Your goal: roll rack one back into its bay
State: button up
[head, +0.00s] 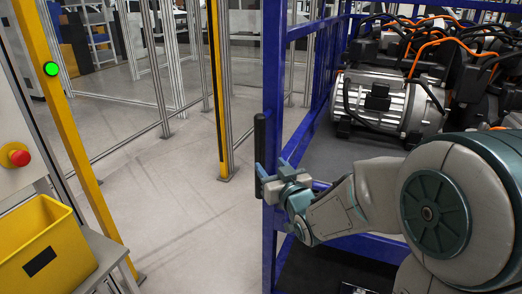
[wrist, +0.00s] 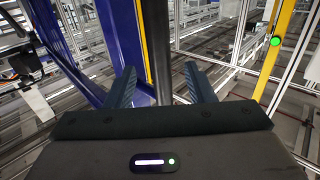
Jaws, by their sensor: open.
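A blue-framed rack (head: 273,90) stands in the middle and right of the head view, carrying drive units (head: 385,103) with orange cables. No label shows whether it is rack one. A black upright handle (head: 260,150) is on its near left post. My gripper (head: 270,176) is at the lower part of this handle, with its fingers open. In the wrist view the dark handle (wrist: 158,45) runs upright between the spread fingers of my gripper (wrist: 161,82). I cannot tell whether either finger touches it. The bay is not clearly identifiable.
A yellow post (head: 70,125) with a lit green button stands at left, beside a yellow bin (head: 42,250) and a red stop button (head: 19,157). Metal fencing (head: 155,65) and another yellow post (head: 218,90) stand behind. The floor (head: 185,220) left of the rack is clear.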

aim_at(262, 154)
jog(key=p+x, duration=0.1)
jog(key=x, duration=0.7)
jog(key=shift+w+a+p, duration=0.15)
jog(key=shift+w+p, duration=0.15)
jog(key=shift+p, duration=0.1)
grip_shut()
jog(key=shift+f, duration=0.1)
dwell(1.0)
